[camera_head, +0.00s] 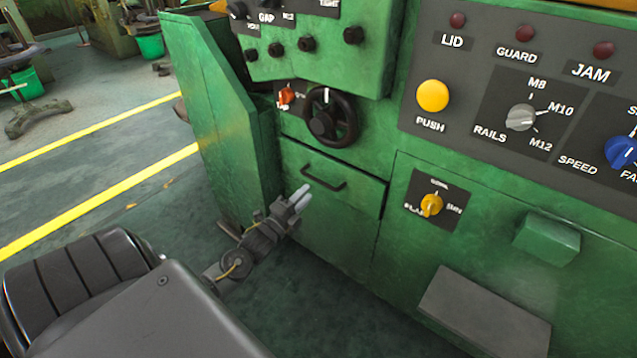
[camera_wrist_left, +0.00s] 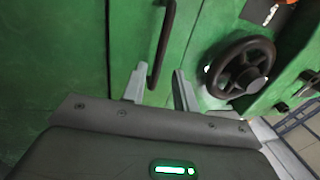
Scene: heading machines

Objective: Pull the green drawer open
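The green drawer (camera_head: 355,190) is in the front of the green machine, below the black handwheel. Its front looks flush with the machine. A dark bar handle (camera_head: 323,182) runs across the drawer front. My left gripper (camera_head: 300,197) is just left of and below the handle in the head view. In the left wrist view the gripper (camera_wrist_left: 160,90) is open, with a gap between its two grey fingers. The handle (camera_wrist_left: 161,45) shows there in line with that gap, its near end by the fingers. I cannot tell whether they touch. My right gripper is not in view.
The black handwheel (camera_head: 330,118) juts out above the drawer and shows right of the fingers in the left wrist view (camera_wrist_left: 240,68). A green side panel (camera_head: 222,115) stands left of the drawer. A yellow knob (camera_head: 431,205) is to its right. Floor in front is clear.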

